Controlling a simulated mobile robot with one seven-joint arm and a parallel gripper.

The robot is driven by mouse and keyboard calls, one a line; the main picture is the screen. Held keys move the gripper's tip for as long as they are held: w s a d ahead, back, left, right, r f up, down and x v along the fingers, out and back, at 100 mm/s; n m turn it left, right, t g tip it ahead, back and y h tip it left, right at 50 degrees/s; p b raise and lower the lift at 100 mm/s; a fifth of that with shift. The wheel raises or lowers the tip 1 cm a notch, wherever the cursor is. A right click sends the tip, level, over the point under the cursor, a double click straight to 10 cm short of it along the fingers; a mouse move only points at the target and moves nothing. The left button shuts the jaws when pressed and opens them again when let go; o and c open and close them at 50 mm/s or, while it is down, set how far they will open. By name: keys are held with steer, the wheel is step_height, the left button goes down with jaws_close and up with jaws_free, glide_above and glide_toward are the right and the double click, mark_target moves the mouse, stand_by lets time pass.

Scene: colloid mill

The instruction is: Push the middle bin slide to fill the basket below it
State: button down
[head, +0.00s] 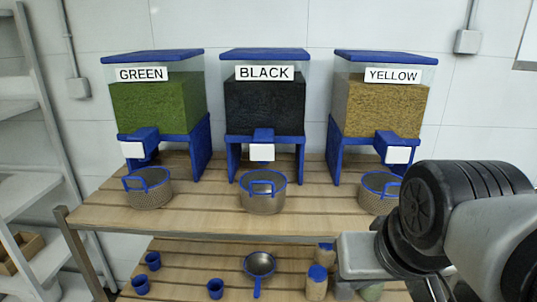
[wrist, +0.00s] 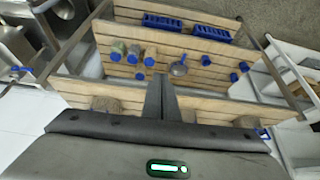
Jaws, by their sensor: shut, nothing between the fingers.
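The middle bin is labelled BLACK and holds dark grains (head: 264,103). Its slide, a blue piece with a white front plate (head: 262,152), sits at the bottom of the bin's front. The basket below it (head: 262,202) is a mesh basket with a blue rim and handle, upright on the wooden shelf; its inside looks empty. My gripper (wrist: 162,95) shows in the wrist view with its dark fingers together and nothing between them, above the wooden shelves. In the head view my arm fills the lower right, and the gripper itself cannot be made out there.
The GREEN bin (head: 155,105) with its basket (head: 150,194) stands left, the YELLOW bin (head: 383,108) right; my arm partly hides the right basket (head: 375,198). The lower shelf holds a pan (head: 259,264), blue cups (head: 215,288) and jars (head: 317,284). Space before the middle bin is clear.

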mark_target(262, 153)
steer(key=w+a+f+m+y+b, duration=0.1)
steer(key=w+a+m+y+b, duration=0.25)
steer(key=a, duration=0.45)
steer(key=w+a+f+m+y+b, duration=0.1)
steer(key=w+a+m+y+b, duration=0.3)
steer(key=a, duration=0.3)
steer(key=w+r+m+t+y+b, duration=0.1)
steer(key=w+r+m+t+y, duration=0.1)
steer(key=w+m, duration=0.3)
steer(key=w+r+m+t+y+b, duration=0.2)
steer(key=w+m+t, duration=0.2)
steer(key=w, duration=0.9)
steer(key=shift+a+r+m+t, duration=0.2)
steer(key=shift+a+m+t, duration=0.05)
steer(key=shift+m+t, duration=0.2)
steer(key=shift+w+y, duration=0.1)
steer(key=shift+y, duration=0.15)
steer(key=w+p, duration=0.2)
steer(key=w, duration=0.6)
steer(key=shift+w, duration=0.35)
